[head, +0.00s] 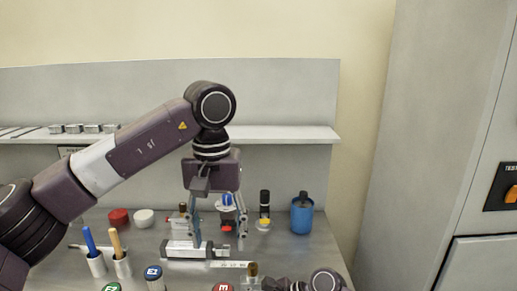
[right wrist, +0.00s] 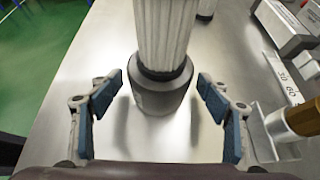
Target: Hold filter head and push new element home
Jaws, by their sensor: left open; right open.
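In the right wrist view a white pleated filter element (right wrist: 165,30) with a dark grey end piece (right wrist: 162,92) is between the fingers of my right gripper (right wrist: 160,95). The gripper is open, with a gap on both sides of the element. In the head view my left gripper (head: 219,238) points down and is open above the bench. A small blue, white and red fitting (head: 227,203) shows between its fingers, apparently behind them. I cannot tell for certain which thing is the filter head.
A grey block (head: 182,250) lies by the left gripper's fingers. A blue container (head: 302,216) and a black bottle (head: 264,200) stand at the back.

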